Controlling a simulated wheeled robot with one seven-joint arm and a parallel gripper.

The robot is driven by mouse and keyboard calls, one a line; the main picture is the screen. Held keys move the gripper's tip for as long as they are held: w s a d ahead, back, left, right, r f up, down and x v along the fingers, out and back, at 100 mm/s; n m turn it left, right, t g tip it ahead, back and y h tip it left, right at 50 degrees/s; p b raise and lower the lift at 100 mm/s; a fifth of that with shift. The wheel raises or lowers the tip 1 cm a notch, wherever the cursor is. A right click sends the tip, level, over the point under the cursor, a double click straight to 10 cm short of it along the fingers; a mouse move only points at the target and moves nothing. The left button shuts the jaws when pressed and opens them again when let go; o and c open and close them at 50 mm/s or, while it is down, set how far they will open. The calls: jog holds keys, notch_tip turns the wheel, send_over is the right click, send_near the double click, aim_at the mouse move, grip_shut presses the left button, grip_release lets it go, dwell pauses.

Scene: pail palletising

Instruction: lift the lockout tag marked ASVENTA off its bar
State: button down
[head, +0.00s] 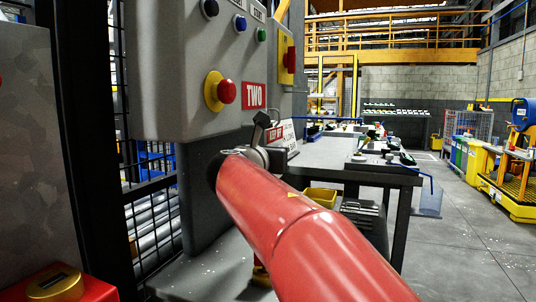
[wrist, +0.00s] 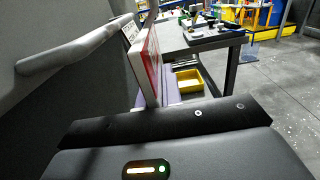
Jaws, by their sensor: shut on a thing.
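A lockout tag, white with a red band, shows beside the grey control box in the head view (head: 289,133). In the wrist view the tag (wrist: 151,62) is seen nearly edge-on, standing upright. The name ASVENTA cannot be read. A rounded grey bar (wrist: 70,51) comes in from the left and runs up towards the tag's top; whether the tag still hangs on it I cannot tell. My gripper (head: 268,148) is at the tag, shut on it. My red arm hides part of the gripper, and the fingertips are not clear in the wrist view.
The grey control box (head: 185,85) carries buttons, a red emergency stop (head: 226,92) and a sign reading TWO (head: 254,95). A grey workbench (head: 340,165) with tools stands behind, with a yellow bin (wrist: 188,80) below. Open floor (head: 470,230) lies to the right.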

jog(key=d, duration=0.1)
jog(key=s+d+b, duration=0.1)
jog(key=d, duration=0.2)
jog(key=shift+s+d, duration=0.3)
jog(key=shift+s, duration=0.05)
dwell(0.4)
